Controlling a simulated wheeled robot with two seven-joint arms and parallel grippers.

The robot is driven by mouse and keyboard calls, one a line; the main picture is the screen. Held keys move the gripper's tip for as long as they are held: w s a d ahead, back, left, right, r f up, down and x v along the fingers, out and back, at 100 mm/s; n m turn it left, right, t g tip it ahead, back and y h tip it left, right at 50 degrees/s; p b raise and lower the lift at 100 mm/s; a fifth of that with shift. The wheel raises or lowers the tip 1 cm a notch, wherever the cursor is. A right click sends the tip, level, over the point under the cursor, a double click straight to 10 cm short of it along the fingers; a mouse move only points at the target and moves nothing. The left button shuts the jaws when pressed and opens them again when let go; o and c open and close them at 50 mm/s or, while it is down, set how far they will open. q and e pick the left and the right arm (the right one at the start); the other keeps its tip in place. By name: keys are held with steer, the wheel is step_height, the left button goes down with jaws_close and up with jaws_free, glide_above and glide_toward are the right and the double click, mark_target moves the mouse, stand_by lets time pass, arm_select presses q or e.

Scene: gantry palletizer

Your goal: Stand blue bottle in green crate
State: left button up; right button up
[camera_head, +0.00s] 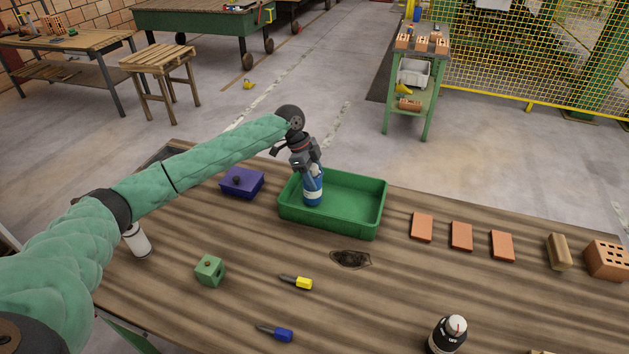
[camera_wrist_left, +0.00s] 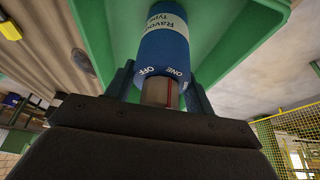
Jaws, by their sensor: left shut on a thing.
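The blue bottle (camera_head: 313,189) has a white label band and stands about upright inside the left part of the green crate (camera_head: 350,220). My left gripper (camera_head: 309,168) is above it, shut on its narrow top. In the left wrist view the bottle (camera_wrist_left: 163,52) runs away from the fingers into the green crate (camera_wrist_left: 215,25), with the left gripper's (camera_wrist_left: 160,92) two fingers on either side of its neck. I cannot tell whether the bottle's base touches the crate floor. My right gripper is not in view.
A purple box (camera_head: 242,182) sits left of the crate. Brick tiles (camera_head: 461,236) line the right.

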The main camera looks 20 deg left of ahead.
arm_select(q)
steer(key=shift+f, duration=0.15)
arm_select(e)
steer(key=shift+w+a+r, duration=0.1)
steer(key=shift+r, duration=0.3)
arm_select(q)
steer(key=shift+f, duration=0.15)
steer(key=o, duration=1.5)
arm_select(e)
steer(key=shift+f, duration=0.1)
arm_select(q)
steer(key=shift+a+r+b, duration=0.1)
steer(key=shift+r+b, duration=0.2)
steer(key=shift+r, duration=0.05)
steer(key=shift+b+v, duration=2.1)
steer(key=shift+v, duration=3.6)
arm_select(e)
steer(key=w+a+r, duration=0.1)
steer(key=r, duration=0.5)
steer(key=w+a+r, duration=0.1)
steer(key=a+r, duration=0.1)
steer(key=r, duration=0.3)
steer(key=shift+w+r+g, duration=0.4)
